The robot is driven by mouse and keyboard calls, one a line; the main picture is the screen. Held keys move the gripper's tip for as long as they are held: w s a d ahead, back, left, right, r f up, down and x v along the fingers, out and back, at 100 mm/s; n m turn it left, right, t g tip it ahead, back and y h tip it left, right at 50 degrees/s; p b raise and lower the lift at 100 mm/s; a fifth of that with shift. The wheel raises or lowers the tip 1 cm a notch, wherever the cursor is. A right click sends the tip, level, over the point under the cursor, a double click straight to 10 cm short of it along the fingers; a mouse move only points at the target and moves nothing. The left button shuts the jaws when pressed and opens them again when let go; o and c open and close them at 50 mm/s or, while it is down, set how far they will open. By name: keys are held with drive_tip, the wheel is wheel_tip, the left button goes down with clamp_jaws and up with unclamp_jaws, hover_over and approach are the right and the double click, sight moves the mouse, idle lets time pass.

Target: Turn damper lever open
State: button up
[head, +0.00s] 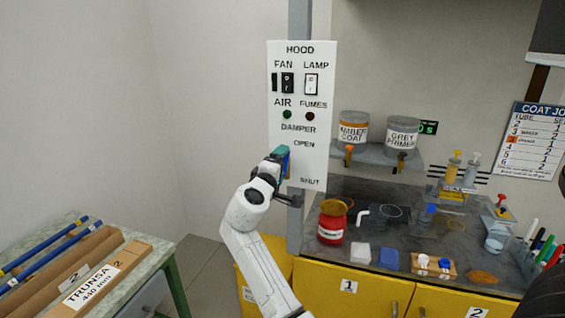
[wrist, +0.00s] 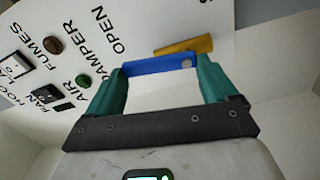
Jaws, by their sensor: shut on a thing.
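The white hood panel (head: 302,110) carries the word DAMPER with OPEN below it and SHUT near the bottom edge. My gripper (head: 282,156) is at the panel's left side, level with the space between OPEN and SHUT. In the wrist view its green fingers (wrist: 160,75) are shut on a blue bar (wrist: 158,66) that spans between the tips. This looks like the damper lever. A yellow bar (wrist: 184,47) lies just beyond it; whether the two are joined, I cannot tell. The lever's pivot is hidden in the head view.
Fan and lamp switches (head: 287,83) and a green lamp (head: 287,114) sit higher on the panel. A dark bench (head: 400,235) with a red jar (head: 331,225) and other small items stands at right. A table (head: 75,225) with tubes stands at left.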

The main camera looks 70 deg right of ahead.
drive_tip(key=shift+w+n+p, duration=0.35)
drive_tip(key=shift+n+p, duration=0.05)
drive_tip(key=shift+n, duration=0.5)
drive_tip(key=o, duration=1.3)
drive_tip(key=shift+a+f, duration=0.1)
drive_tip(key=shift+a, duration=0.05)
drive_tip(key=a+b, duration=0.2)
drive_tip(key=a, duration=0.8)
drive_tip(key=shift+s+a+b, duration=0.3)
drive_tip(key=shift+s, duration=0.1)
